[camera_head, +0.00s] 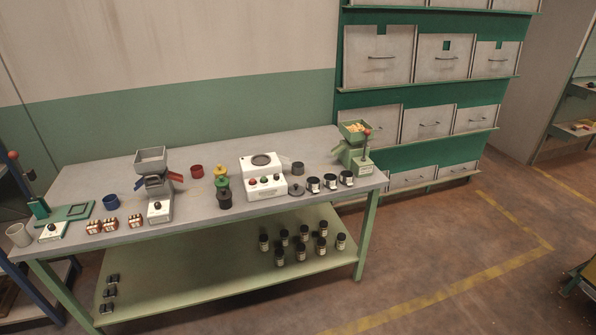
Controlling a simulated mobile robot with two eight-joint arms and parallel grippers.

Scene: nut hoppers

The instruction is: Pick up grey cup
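A small dark grey cup (297,168) stands on the workbench, just right of the white machine with the round top plate. A taller pale grey, open-topped cup-like vessel (18,235) stands at the bench's left end. A blue cup (111,202) and a red cup (197,171) also stand on the bench. Neither of my grippers shows in this view.
The workbench (235,225) holds a grey hopper (151,161), a green hopper (354,133), the white machine (263,187) and several dark labelled jars. Several more jars stand on the lower shelf (200,283). Drawers (378,56) stand behind. The floor (440,255) in front at right is clear.

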